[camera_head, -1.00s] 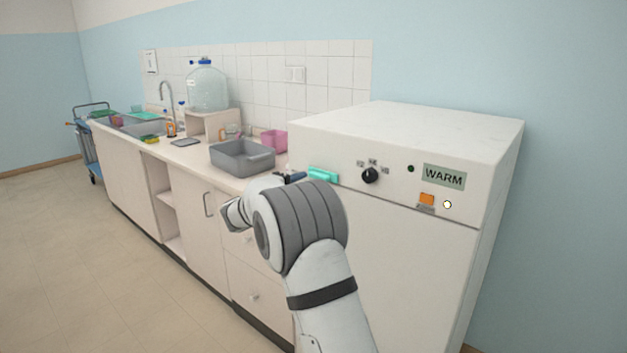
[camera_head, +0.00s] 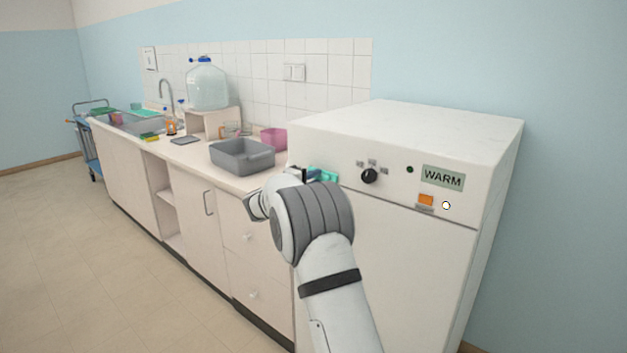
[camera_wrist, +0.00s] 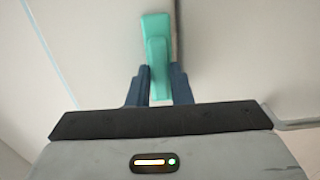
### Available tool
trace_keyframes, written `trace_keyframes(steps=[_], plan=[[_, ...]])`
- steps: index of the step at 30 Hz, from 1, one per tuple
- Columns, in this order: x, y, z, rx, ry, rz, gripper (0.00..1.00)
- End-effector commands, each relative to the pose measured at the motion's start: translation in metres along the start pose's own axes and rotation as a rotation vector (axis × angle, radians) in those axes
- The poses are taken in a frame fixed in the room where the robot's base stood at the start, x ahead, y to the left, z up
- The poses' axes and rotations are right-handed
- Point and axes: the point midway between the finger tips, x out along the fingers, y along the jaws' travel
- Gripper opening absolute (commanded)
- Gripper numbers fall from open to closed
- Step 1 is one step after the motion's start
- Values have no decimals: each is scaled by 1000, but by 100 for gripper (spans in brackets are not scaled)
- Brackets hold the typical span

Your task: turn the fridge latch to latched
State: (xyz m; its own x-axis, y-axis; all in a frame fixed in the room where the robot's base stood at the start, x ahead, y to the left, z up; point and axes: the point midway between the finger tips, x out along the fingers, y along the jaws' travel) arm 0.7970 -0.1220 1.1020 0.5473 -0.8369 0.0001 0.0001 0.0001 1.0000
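The fridge latch is a teal handle on the front of the white fridge, at the left of its control panel. In the head view the latch (camera_head: 325,174) is partly hidden behind my arm. In the wrist view the latch (camera_wrist: 156,38) points down toward my gripper. My gripper (camera_wrist: 160,72) has its two dark blue fingers close on either side of the latch's narrow lower end and looks shut on it. In the head view my gripper is mostly hidden by my wrist.
The fridge (camera_head: 410,125) carries a black knob (camera_head: 369,176), a WARM sign (camera_head: 443,177) and an orange switch (camera_head: 426,200). The counter left of it holds a grey basin (camera_head: 242,156) and a pink container (camera_head: 274,139). The floor (camera_head: 90,250) at left is clear.

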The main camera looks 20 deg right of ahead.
Motion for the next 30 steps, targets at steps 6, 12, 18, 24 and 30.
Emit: trace_keyframes(steps=[6, 12, 18, 24, 30], plan=[[0, 0, 0, 0, 0, 0, 1], [0, 0, 0, -3, 0, 0, 0], [0, -1, 0, -43, 0, -1, 0], [0, -2, 0, -153, 0, -1, 0], [0, -1, 0, -327, 1, -1, 0]])
